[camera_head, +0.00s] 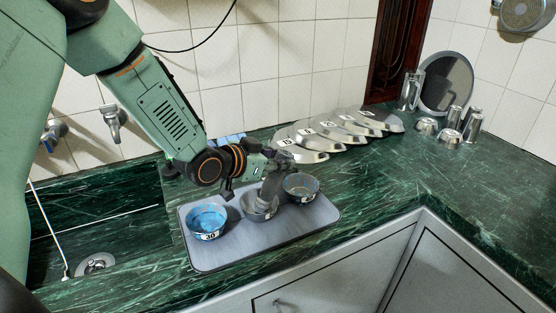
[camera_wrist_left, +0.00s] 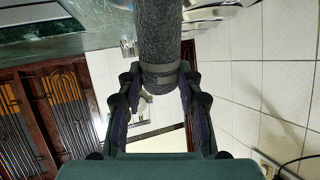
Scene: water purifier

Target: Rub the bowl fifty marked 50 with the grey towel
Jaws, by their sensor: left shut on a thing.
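My left gripper (camera_head: 272,165) is shut on the grey towel (camera_head: 270,186), a dark rolled piece that points down. The towel also shows between the fingers in the left wrist view (camera_wrist_left: 159,40). Its lower end is at the middle metal bowl (camera_head: 249,210), over or inside its opening; I cannot tell whether it touches. A bowl with a blue inside (camera_head: 207,216) stands to the left, with a label that looks like 30. A third bowl (camera_head: 301,184) stands to the right. The labels of the middle and right bowls are too small to read. My right gripper is not in view.
The bowls stand on a grey tray (camera_head: 220,257) on the green marble counter (camera_head: 420,175). Several lettered metal lids or plates (camera_head: 305,153) lie behind it. Metal cups and a round mirror-like disc (camera_head: 447,82) are at the back right. A sink (camera_head: 96,264) is at left.

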